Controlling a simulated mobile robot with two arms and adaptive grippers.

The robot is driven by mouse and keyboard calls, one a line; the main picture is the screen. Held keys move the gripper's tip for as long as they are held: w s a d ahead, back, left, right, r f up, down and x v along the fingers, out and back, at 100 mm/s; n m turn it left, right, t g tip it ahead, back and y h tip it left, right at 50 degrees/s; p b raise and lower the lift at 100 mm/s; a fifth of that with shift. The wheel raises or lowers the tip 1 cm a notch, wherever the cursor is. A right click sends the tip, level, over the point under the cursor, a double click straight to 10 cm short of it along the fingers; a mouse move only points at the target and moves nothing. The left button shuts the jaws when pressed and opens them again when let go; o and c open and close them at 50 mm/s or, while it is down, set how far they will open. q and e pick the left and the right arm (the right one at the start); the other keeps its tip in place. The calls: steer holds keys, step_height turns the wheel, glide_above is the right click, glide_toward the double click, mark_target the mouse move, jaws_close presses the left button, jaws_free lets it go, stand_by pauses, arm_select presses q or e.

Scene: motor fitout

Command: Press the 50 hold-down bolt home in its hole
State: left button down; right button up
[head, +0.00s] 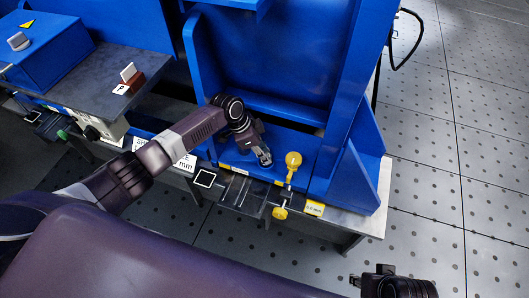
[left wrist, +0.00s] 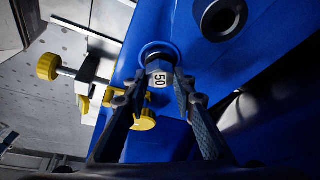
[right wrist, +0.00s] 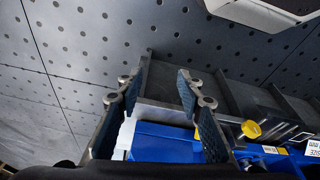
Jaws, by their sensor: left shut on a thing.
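The 50 hold-down bolt (left wrist: 160,72) shows in the left wrist view, with a dark head and a white label reading 50. It stands at a ringed hole in the blue frame (left wrist: 185,55); how deep it sits is hard to tell. My left gripper (left wrist: 157,97) is shut on the bolt, one finger on each side. In the head view my left gripper (head: 265,157) points down at the blue base, and the bolt is too small to make out. My right gripper (right wrist: 160,88) is open and empty, away from the bolt; its wrist shows at the bottom right of the head view.
A second, empty-looking round hole (left wrist: 222,18) lies beside the bolt. A yellow-knobbed clamp (head: 292,160) stands right of my left gripper. Blue upright plates (head: 270,60) rise behind it. A grey bench with a red-brown block (head: 129,83) is at left. Open floor lies at right.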

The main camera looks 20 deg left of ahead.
arm_select(q)
steer(key=shift+f+b, duration=0.3)
steer(key=shift+f, duration=0.1)
steer(key=c, duration=1.5)
jaws_free()
steer(key=shift+c, duration=0.2)
steer(key=v, duration=0.7)
steer(key=shift+r, duration=0.25)
arm_select(e)
step_height(320, 180, up, 2)
steer(key=shift+r, duration=0.1)
arm_select(q)
steer(key=shift+s, duration=0.1)
arm_select(e)
steer(key=shift+w, duration=0.1)
